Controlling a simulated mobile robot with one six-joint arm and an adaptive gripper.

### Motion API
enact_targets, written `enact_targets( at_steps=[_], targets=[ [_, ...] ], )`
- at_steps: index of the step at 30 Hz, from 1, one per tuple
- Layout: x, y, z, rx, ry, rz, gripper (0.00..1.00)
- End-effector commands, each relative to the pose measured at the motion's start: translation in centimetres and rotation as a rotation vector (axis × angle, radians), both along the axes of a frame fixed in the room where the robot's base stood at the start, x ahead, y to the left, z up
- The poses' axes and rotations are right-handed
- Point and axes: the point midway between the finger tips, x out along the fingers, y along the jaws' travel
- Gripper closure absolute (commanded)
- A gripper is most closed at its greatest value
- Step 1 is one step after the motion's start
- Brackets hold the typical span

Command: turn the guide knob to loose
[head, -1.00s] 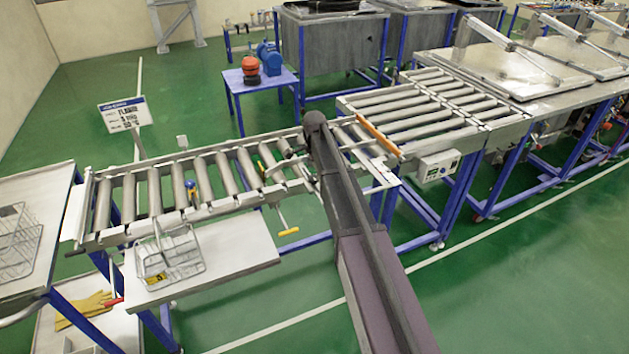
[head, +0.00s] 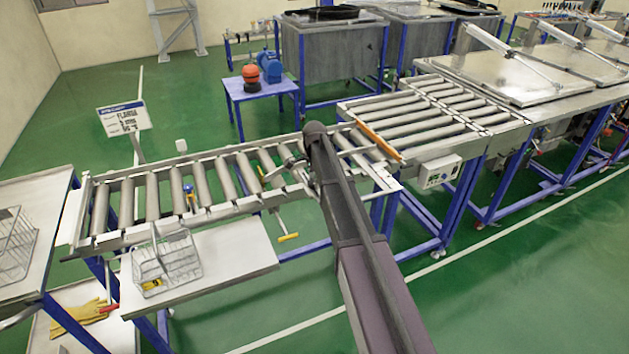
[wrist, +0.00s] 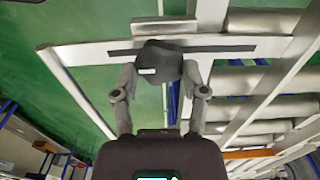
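The guide knob (wrist: 162,58) is dark and lobed, with a small white mark on its lower left. In the wrist view it sits over a dark slot in a pale metal plate (wrist: 85,55). My gripper (wrist: 160,72) has one finger on each side of the knob. The fingertips appear to touch its sides, so it looks shut on the knob. The lower side of the knob and the exact contact are partly hidden. In the head view my arm hides the knob, and I cannot read its setting.
A roller conveyor (head: 150,203) runs left of my arm, and a wider roller section (head: 410,125) lies to the right. A wire basket (head: 168,262) stands on the front shelf (head: 235,262). A yellow-ended handle (head: 288,237) sticks out below the conveyor. Green floor is open at front right.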

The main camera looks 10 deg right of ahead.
Motion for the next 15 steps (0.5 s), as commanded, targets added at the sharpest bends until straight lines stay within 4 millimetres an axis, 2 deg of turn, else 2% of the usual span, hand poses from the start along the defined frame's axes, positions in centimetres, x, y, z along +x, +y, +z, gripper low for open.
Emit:
enact_targets(
  at_steps=[1,2,15],
  targets=[
    [-0.02,0.0,-0.01,0.0,0.001,0.0,0.83],
    [-0.02,0.0,-0.01,0.0,0.001,0.0,0.91],
    [-0.01,0.01,-0.02,0.0,0.0,0.046,0.91]
  ],
)
